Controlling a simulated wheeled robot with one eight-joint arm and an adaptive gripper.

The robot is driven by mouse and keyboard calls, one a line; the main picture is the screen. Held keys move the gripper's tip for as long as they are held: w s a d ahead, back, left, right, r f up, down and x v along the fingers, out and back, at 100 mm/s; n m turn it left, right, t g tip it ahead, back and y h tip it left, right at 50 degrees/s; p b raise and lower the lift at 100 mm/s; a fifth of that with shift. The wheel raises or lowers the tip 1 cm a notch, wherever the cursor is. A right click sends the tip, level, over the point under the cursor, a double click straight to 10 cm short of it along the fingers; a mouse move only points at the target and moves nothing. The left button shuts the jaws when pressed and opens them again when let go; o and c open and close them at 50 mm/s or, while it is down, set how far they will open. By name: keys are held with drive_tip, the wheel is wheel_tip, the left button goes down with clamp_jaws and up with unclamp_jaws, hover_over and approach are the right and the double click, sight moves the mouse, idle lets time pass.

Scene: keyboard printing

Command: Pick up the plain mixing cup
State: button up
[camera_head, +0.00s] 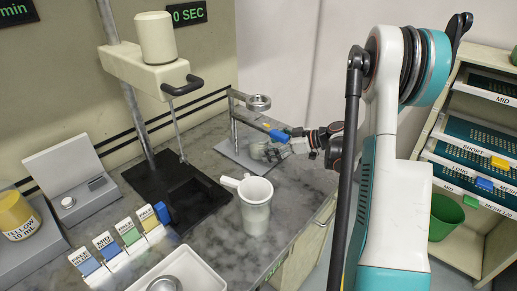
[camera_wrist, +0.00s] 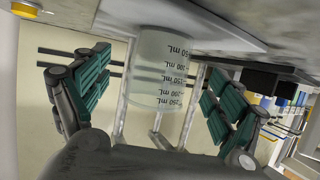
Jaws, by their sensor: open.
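A small translucent cup (camera_head: 262,151) without a visible handle stands on the base plate of the ring stand. In the wrist view the cup (camera_wrist: 160,65) shows mL marks and appears upside down. My gripper (camera_head: 285,143) is open at the right side of the cup in the head view. In the wrist view its two green-padded fingers are spread, one on each side of the cup, with gaps on both sides. A white handled jug (camera_head: 255,207) stands apart on the counter, nearer the front.
The ring stand (camera_head: 259,103) rises close beside the cup, with its ring above. A black press base (camera_head: 205,205) is to the left. Label cards (camera_head: 108,246) and a white tray (camera_head: 205,272) are at the front. Shelves (camera_head: 478,127) stand at the right.

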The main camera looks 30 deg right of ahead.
sight(259, 147)
drive_tip(key=b+x, duration=0.2)
drive_tip(key=x, duration=0.3)
drive_tip(key=shift+s+r, duration=0.1)
drive_tip(key=c, duration=1.3)
